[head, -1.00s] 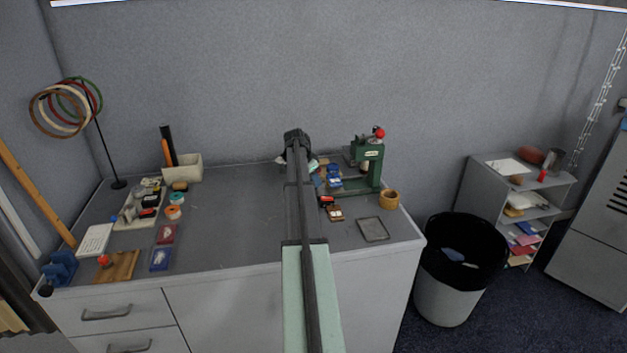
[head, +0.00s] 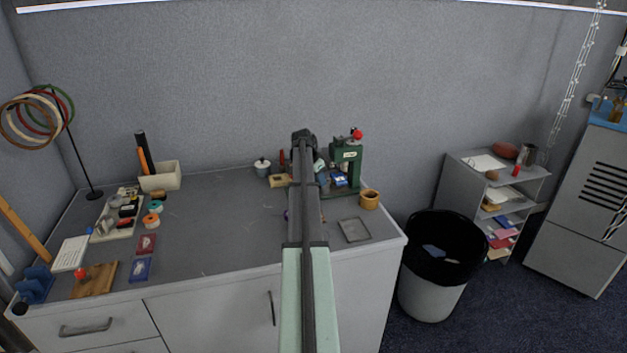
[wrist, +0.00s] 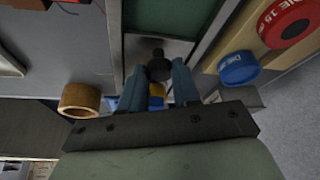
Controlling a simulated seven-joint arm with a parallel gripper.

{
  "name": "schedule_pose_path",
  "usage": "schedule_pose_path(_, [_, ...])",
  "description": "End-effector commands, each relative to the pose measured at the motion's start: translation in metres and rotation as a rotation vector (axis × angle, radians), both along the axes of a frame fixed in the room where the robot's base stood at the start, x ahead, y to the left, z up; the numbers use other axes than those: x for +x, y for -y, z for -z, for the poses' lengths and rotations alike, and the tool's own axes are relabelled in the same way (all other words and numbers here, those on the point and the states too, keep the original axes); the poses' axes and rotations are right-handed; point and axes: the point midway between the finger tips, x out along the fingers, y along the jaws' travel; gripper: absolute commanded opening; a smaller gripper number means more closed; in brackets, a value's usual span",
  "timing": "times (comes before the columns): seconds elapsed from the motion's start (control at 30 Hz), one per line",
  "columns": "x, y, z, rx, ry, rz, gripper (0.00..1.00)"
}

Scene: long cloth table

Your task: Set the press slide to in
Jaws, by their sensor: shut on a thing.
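The green press (head: 346,165) with a red knob on top stands at the right end of the grey table. In the wrist view its green frame (wrist: 165,18) and pale metal slide plate (wrist: 175,47) run between two rails. A round black knob (wrist: 159,66) sits at the near end of the slide. My gripper (wrist: 158,78) has its blue-grey fingers on both sides of this knob and is shut on it. In the head view my arm hides the gripper and the slide. I cannot tell exactly how far in the slide is.
The wrist view shows a red die disc (wrist: 288,20) and a blue one (wrist: 238,68) nearby. A black-lined bin (head: 438,270) stands beyond the table's right edge. The table's middle is clear.

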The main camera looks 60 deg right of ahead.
Motion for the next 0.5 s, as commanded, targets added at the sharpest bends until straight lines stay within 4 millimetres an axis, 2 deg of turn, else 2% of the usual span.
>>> schedule_pose_path(0.17, [-0.0044, 0.0051, -0.0005, -0.009, -0.007, 0.005, 0.0])
schedule_pose_path(0.2, [-0.0045, 0.0053, -0.0005, -0.009, -0.007, 0.006, 0.34])
schedule_pose_path(0.43, [-0.0034, 0.0037, -0.0004, -0.006, -0.005, 0.004, 0.56])
schedule_pose_path(0.5, [-0.0031, 0.0033, -0.0004, -0.005, -0.005, 0.004, 0.56])
